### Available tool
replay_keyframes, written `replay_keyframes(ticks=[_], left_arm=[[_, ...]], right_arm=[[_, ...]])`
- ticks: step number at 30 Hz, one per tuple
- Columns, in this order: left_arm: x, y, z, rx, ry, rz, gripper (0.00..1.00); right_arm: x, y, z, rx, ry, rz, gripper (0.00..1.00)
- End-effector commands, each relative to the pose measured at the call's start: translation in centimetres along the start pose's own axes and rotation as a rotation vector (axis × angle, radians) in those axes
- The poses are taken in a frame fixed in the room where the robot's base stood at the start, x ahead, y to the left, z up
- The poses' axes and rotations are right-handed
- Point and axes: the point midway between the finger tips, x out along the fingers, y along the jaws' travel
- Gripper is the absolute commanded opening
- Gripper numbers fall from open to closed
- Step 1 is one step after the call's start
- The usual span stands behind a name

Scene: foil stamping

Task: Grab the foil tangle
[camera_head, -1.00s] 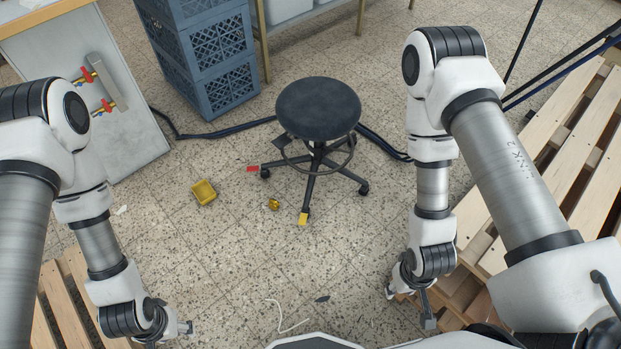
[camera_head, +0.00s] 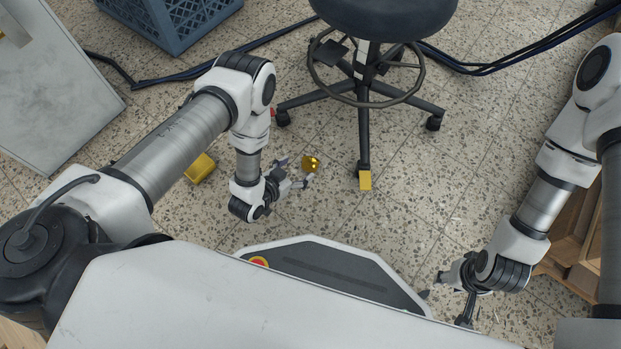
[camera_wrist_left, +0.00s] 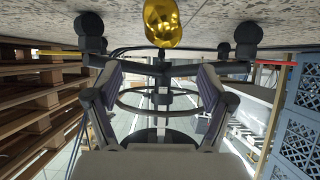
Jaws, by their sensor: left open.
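The foil tangle (camera_head: 311,163) is a small, shiny gold lump on the speckled floor, left of the stool's front leg. It also shows in the left wrist view (camera_wrist_left: 162,22), at the top middle, beyond my fingertips. My left gripper (camera_head: 296,171) is low over the floor just left of the foil, with its fingers spread toward it. In the left wrist view, the two fingers (camera_wrist_left: 160,85) stand wide apart with nothing between them. My right gripper (camera_head: 444,308) is at the lower right, with its fingers apart and empty, away from the foil.
The dark stool (camera_head: 385,15) stands close behind, its front leg ending in a yellow piece (camera_head: 365,181). A yellow container (camera_head: 200,168) is partly hidden by my left arm. Blue crates (camera_head: 180,20) and a grey cabinet (camera_head: 50,90) stand upper left; a wooden pallet (camera_head: 570,255) is right.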

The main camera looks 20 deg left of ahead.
Motion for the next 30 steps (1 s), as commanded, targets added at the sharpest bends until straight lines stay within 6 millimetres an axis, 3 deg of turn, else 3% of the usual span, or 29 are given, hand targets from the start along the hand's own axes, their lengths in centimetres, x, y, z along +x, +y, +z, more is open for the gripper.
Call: replay_keyframes(ticks=[1, 8, 15, 24, 28, 30], left_arm=[[0.9, 0.1, 0.9, 0.004, 0.017, 0.004, 0.81], [3.7, 0.1, 0.7, 0.008, 0.028, 0.005, 0.81], [7.7, -0.1, 0.9, 0.007, 0.028, 0.005, 0.81], [8.3, -0.2, 0.3, 0.005, 0.023, 0.004, 0.81], [8.3, -0.2, 0.3, 0.005, 0.023, 0.004, 0.46], [8.3, -0.2, 0.3, 0.005, 0.023, 0.004, 0.38]], right_arm=[[1.2, 0.0, 0.0, 0.001, 0.001, 0.000, 0.40], [2.9, 0.1, -0.1, 0.005, 0.004, 0.000, 0.40], [6.5, 0.1, -0.5, 0.008, 0.013, 0.002, 0.40], [6.5, 0.1, -0.8, 0.002, 0.021, 0.003, 0.40], [6.5, 0.1, -0.8, 0.002, 0.021, 0.003, 0.40], [6.5, 0.1, -0.8, 0.002, 0.021, 0.003, 0.40]])
